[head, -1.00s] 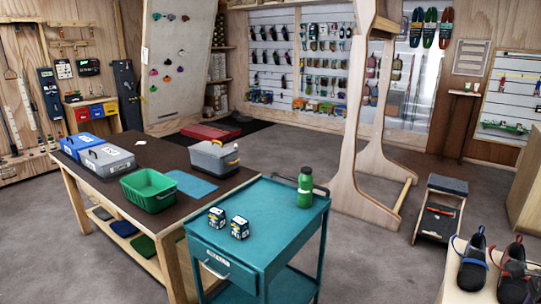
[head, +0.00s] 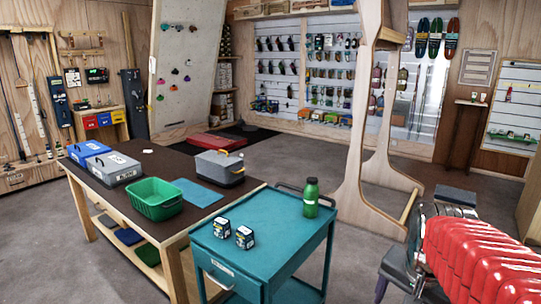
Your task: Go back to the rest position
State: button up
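My gripper is not in view, so I cannot see whether it is open or shut or whether it holds anything. A large glossy red ribbed shape with grey parts beside it fills the lower right of the head view. I cannot tell whether it is part of my own arm. It hides most of the area at the front right.
A teal trolley (head: 265,232) carries a green bottle (head: 310,198) and two small boxes (head: 233,232). Behind it, a dark-topped table (head: 140,150) holds a green basket (head: 153,197) and toolboxes. A wooden frame (head: 360,140) stands right of centre. Grey floor beyond is clear.

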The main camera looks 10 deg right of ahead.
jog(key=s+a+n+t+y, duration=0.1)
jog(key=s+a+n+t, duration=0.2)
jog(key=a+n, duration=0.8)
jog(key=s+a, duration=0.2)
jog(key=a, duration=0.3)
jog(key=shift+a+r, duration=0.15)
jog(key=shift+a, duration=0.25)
